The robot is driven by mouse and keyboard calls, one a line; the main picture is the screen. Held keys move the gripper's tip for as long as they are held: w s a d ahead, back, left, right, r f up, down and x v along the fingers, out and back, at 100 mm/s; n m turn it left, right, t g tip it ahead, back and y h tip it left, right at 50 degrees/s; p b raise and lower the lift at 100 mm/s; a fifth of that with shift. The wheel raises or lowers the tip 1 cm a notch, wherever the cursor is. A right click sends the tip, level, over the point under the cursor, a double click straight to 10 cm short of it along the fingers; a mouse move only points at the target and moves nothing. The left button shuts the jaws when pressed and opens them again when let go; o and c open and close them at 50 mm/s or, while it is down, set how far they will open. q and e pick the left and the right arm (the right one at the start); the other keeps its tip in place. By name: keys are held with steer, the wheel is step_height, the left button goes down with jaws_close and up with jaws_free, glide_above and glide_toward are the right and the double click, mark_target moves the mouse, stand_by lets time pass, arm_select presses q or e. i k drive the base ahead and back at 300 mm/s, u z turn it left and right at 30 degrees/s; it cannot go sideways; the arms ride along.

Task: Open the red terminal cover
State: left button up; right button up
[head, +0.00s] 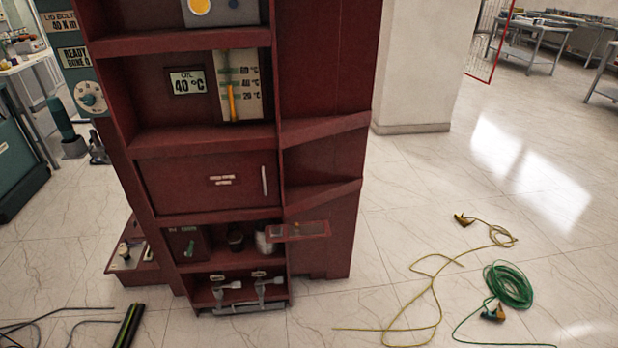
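A tall dark red transformer cabinet (325,90) stands in the middle of the head view. A closed red panel (180,190) on its front has a small label and a pale vertical handle (264,181) at its right side. Below it is an open compartment holding a dark knob-like part (236,240) and a whitish part (264,243). A small red flap (304,231) with a pale handle sticks out to the right from this compartment, as if swung open. I cannot tell for certain which of the two is the terminal cover. Neither gripper is in view.
Grey valve-like levers (265,287) sit in the lowest bay. A small box (133,260) stands left of the cabinet. A black-green bar (129,325) and dark cables lie front left. Yellow cable (435,285) and coiled green cable (510,287) lie on the floor to the right.

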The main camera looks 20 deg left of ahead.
mark_target(245, 179)
steer(key=z, duration=0.25)
steer(key=i, duration=1.05)
steer(key=u, duration=0.7)
